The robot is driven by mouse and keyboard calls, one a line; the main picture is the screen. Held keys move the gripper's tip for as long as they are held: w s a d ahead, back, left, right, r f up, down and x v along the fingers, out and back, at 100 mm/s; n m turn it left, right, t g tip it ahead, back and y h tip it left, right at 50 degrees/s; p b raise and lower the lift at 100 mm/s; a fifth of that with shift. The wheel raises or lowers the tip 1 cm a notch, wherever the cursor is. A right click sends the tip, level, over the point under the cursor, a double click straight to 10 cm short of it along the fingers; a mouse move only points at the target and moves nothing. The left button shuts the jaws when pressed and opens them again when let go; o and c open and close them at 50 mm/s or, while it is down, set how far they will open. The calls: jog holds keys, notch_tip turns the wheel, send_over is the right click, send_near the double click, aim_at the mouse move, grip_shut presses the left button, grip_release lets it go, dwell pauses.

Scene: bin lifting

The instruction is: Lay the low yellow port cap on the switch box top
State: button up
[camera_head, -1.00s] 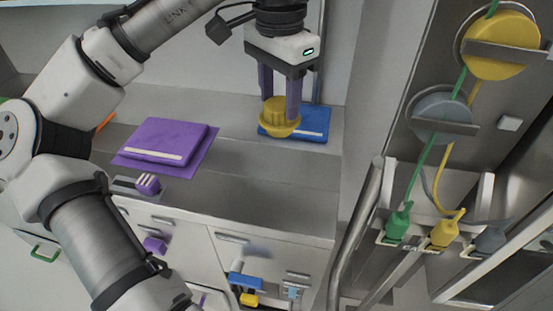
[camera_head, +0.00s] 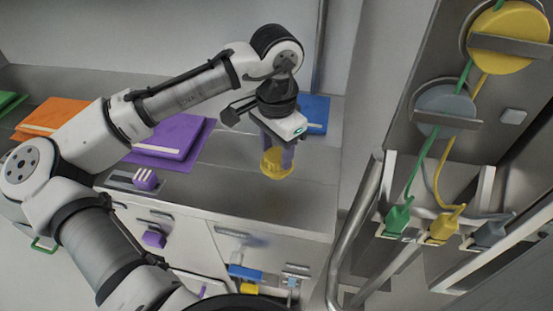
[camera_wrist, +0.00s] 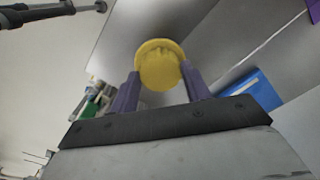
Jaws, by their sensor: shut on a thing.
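The yellow port cap (camera_head: 277,163) is round with a ribbed upper part. My gripper (camera_head: 278,147) is shut on it with purple fingers, pointing down over the front part of the grey counter (camera_head: 225,185). Whether the cap touches the counter is hard to tell. In the wrist view the cap (camera_wrist: 160,66) sits between the two fingertips of my gripper (camera_wrist: 160,80). I cannot tell for sure which surface is the switch box top.
A blue flat block (camera_head: 315,115) lies behind my gripper. A purple block (camera_head: 170,138) and an orange one (camera_head: 52,115) lie left. A grey panel at right carries a large yellow disc (camera_head: 508,38), a grey disc (camera_head: 445,108) and coloured plugs. A rail (camera_head: 345,240) runs before it.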

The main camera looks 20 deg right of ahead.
aim_at(277, 155)
jog(key=shift+f, duration=2.1)
jog(key=shift+f, duration=0.2)
jog(key=o, duration=1.2)
jog(key=shift+c, duration=0.2)
jog(key=shift+r, duration=0.1)
notch_tip(277, 155, up, 12)
jog(key=shift+r+b, duration=0.15)
jog(key=shift+b, duration=0.2)
